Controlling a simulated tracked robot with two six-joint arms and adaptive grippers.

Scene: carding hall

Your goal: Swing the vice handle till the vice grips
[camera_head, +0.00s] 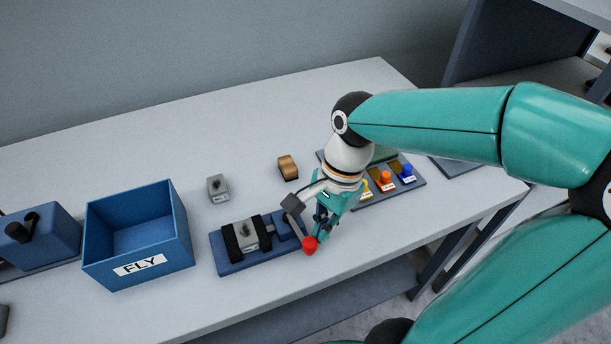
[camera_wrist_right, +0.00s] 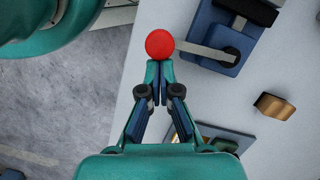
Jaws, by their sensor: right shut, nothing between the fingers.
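The blue vice (camera_head: 262,258) lies on the grey table, with a grey block (camera_head: 246,237) between its dark jaws. Its grey handle (camera_head: 294,220) ends in a red knob (camera_head: 310,244), which points to the table's front edge. In the right wrist view the red knob (camera_wrist_right: 160,44) is just beyond my fingertips, and the handle (camera_wrist_right: 204,51) runs right to the vice body (camera_wrist_right: 222,38). My right gripper (camera_head: 322,222) is shut and empty beside the knob; its closed fingertips (camera_wrist_right: 160,68) appear to touch or nearly touch it. My left gripper is not in view.
A blue bin marked FLY (camera_head: 138,240) stands left of the vice. A small grey block (camera_head: 218,188) and a brown block (camera_head: 288,167) lie behind it. A panel with coloured knobs (camera_head: 384,182) lies right, behind my right arm.

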